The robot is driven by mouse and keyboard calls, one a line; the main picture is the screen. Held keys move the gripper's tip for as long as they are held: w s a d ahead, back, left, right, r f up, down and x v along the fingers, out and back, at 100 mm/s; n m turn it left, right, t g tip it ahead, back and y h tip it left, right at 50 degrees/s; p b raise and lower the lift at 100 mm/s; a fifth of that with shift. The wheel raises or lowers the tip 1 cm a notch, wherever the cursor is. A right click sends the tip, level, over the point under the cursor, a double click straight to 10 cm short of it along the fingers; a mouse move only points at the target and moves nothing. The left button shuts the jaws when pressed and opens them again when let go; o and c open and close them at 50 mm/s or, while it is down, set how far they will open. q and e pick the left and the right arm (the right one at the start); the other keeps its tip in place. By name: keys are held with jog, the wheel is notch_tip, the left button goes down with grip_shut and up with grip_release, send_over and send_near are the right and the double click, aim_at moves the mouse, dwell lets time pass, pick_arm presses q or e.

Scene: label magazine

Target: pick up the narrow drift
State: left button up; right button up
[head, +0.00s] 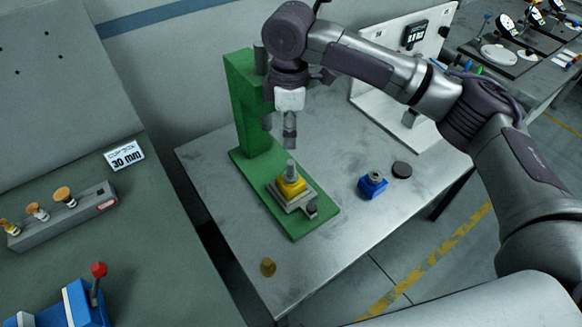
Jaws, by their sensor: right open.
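A slim upright grey pin (291,168) stands on a yellow block (291,187) on the base of a green press (254,120). It looks like the narrow drift, but I cannot tell for certain. My right gripper (279,133) is open and points down, a little above the pin in the picture, in front of the press column. Nothing shows between its fingers, and it appears apart from the pin. My left gripper is not in view.
The grey table (335,258) also bears a blue block (372,185), a black disc (402,170) and a small brass piece (268,266). A rack (75,218) with brass-topped pieces stands on the left bench. The table's front is mostly clear.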

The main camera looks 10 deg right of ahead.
aim_at(291, 162)
jog(key=f, duration=0.2)
jog(key=f+p, duration=0.1)
jog(key=f, duration=0.4)
jog(key=shift+w+d+f+p, duration=0.2)
jog(key=shift+d+f+p, duration=0.05)
jog(key=shift+f+p, duration=0.15)
jog(key=f, duration=0.1)
jog(key=f+p, duration=0.2)
jog(key=f, duration=0.1)
jog(key=shift+w+f, duration=0.1)
jog(key=shift+w, duration=0.15)
jog(key=shift+f, duration=0.55)
grip_shut()
